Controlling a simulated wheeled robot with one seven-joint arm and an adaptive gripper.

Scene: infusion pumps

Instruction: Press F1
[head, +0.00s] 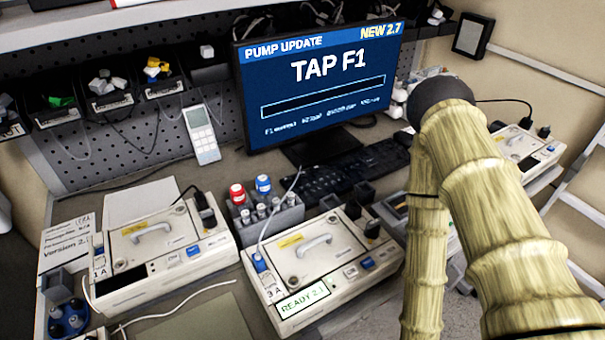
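The monitor (316,118) stands at the back of the bench and reads "PUMP UPDATE", "NEW 2.7" and "TAP F1" above an empty progress bar. Small text under the bar starts with F1 and is partly unreadable. A black keyboard (322,181) lies below the monitor, angled up to the right. Its key labels are too small to read, so I cannot pick out F1. My arm hides part of the area right of the keyboard. My arm bends on the right and runs down out of the bottom edge, and my gripper is not in view.
A handheld device (201,134) leans on the pegboard. Cables cross the bench.

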